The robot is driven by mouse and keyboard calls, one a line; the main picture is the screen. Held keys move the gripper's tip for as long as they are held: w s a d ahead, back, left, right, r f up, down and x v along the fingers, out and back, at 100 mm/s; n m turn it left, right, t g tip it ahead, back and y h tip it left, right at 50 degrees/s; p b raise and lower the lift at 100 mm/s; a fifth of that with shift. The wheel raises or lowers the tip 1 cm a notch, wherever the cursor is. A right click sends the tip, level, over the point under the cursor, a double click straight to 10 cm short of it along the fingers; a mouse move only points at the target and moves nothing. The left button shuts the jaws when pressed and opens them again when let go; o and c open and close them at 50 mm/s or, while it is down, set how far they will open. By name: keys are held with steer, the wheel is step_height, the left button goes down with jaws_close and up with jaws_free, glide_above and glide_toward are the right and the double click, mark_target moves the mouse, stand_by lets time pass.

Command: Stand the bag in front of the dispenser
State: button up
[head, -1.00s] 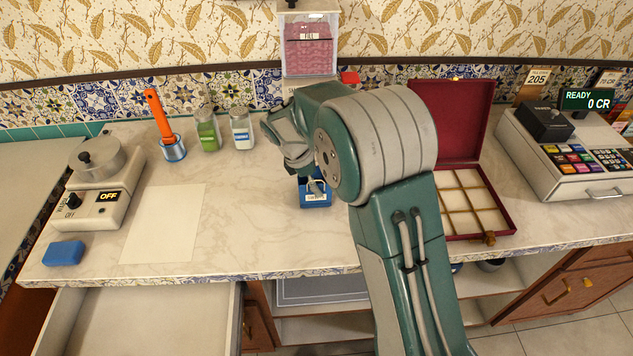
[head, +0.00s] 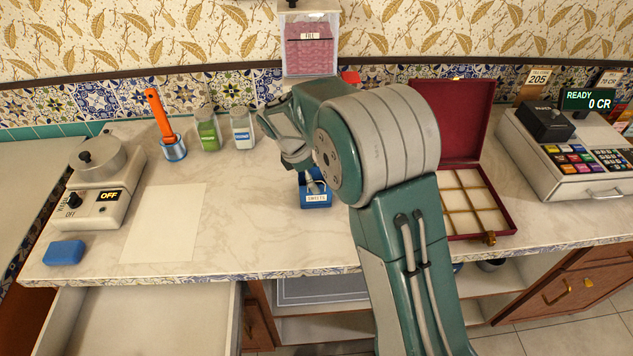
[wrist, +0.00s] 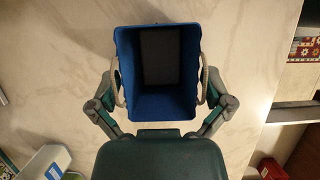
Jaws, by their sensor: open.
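The bag (head: 316,199) is a small blue open-topped container with a white label, upright on the counter. In the wrist view I look down into the open bag (wrist: 127,78), with a pale loop handle on each side. My gripper (wrist: 160,95) is open, with one finger on either side of the bag; I cannot tell whether they touch it. In the head view my arm hides part of the bag's surroundings. The dispenser (head: 309,47), a clear bin of pink contents with a label, stands at the back behind the bag, its lower part hidden by my arm.
A red compartment box (head: 462,200) lies open on the right, near the cash register (head: 570,160). Green (head: 207,132) and white (head: 242,130) jars stand back left.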

steer(key=v, duration=1)
steer(key=s+d+r+m+t+y, duration=0.2)
steer(key=s+d+r+m+y, duration=0.1)
steer(key=s+d+r+m, duration=0.85)
steer(key=s+d+f+m+t, duration=0.1)
steer(key=s+f+m, duration=0.1)
steer(key=s, duration=0.6)
steer(key=s+d+f+m+t+y, duration=0.1)
steer(key=s+m, duration=0.3)
steer(key=s, duration=0.4)
steer(key=shift+s+d+f+t, duration=0.3)
steer(key=shift+d+f+t, duration=0.25)
steer(key=shift+d+t, duration=0.25)
steer(key=shift+m, duration=0.25)
steer(key=shift+c, duration=0.3)
